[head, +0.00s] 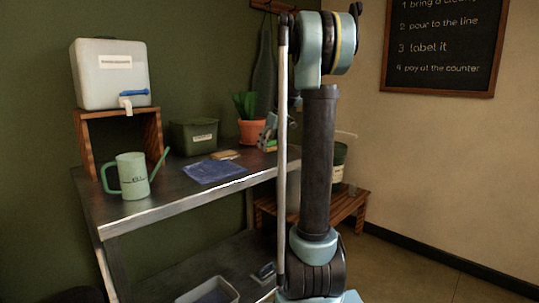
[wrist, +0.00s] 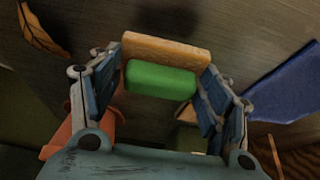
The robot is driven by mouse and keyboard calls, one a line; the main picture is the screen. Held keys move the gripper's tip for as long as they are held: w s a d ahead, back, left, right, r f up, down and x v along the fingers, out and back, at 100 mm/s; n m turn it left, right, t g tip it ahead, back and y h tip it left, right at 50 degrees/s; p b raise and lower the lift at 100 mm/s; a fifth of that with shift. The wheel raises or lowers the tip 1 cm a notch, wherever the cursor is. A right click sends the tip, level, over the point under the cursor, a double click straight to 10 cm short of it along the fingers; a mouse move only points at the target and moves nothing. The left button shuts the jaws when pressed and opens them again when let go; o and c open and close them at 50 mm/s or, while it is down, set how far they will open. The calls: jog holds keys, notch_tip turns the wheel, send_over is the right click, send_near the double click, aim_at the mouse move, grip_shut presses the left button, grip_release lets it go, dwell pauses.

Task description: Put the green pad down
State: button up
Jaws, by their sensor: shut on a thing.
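In the wrist view, the green pad (wrist: 161,80) sits between the two fingers of my gripper (wrist: 163,92), which is shut on it. A tan, sponge-like block (wrist: 165,51) lies directly against the pad's far side; I cannot tell whether the two are one piece. A dark shadow on the tabletop lies beyond them. In the head view, my gripper (head: 268,135) is partly hidden behind my arm, over the table's right part beside the plant pot. A bit of the green pad (head: 270,143) shows under it. I cannot tell its exact height above the table.
A blue cloth (head: 213,171), a tan item (head: 226,155), a green box (head: 194,136) and a terracotta plant pot (head: 252,131) are on the table (head: 150,207). A watering can (head: 131,176) and a water tank (head: 110,75) on a wooden stand are at left. The table's front middle is bare.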

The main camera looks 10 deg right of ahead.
aim_at(272, 146)
jog(key=shift+f, duration=2.05)
jog(key=o, duration=1.2)
jog(key=shift+s, duration=0.1)
jog(key=v, duration=1.2)
